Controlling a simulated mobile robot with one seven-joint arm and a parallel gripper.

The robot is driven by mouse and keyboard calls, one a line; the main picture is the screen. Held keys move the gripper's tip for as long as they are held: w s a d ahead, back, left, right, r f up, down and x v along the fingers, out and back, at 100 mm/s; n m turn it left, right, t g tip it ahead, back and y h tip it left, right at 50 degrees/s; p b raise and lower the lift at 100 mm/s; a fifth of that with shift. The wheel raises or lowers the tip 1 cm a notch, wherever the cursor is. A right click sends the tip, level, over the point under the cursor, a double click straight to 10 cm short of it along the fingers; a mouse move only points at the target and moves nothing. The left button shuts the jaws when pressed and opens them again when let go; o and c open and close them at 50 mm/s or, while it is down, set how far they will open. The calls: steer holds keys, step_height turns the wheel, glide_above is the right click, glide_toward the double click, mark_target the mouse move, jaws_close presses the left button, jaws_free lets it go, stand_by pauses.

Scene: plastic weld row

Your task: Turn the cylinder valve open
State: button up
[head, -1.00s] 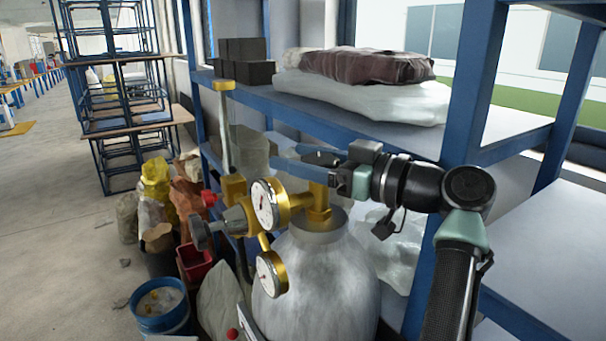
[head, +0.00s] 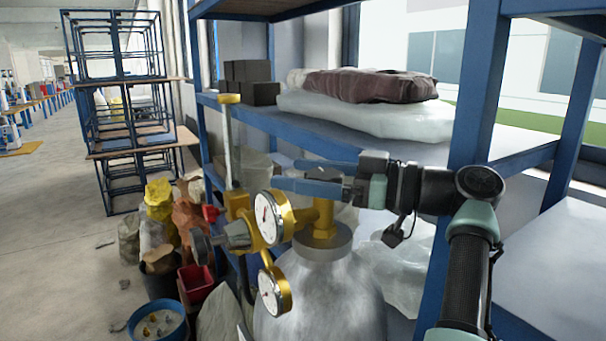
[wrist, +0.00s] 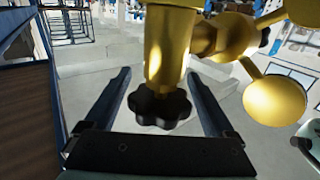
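The gas cylinder (head: 320,295) stands upright, a grey-white bottle with a brass valve (head: 323,215) on top. The black lobed valve knob (wrist: 160,107) shows in the wrist view at the end of the brass body. My gripper (wrist: 158,73) is open, with one blue finger on each side of the knob and visible gaps to both. In the head view my gripper (head: 281,173) reaches in from the right at the top of the valve. There its fingers and body largely hide the knob.
Two round pressure gauges (head: 269,217) (head: 273,290) and a grey regulator knob (head: 236,235) stick out left of the valve. A blue shelf rack (head: 405,140) with bags stands close behind. Buckets (head: 158,322) and sacks crowd the floor at left; open floor lies beyond.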

mark_target(343, 180)
steer(key=shift+o, duration=0.3)
steer(key=shift+s+d+f, duration=0.1)
steer(key=shift+d, duration=0.25)
steer(key=b+v, duration=0.3)
steer(key=v, duration=0.3)
steer(key=shift+s+d, duration=0.15)
steer(key=shift+d, duration=0.2)
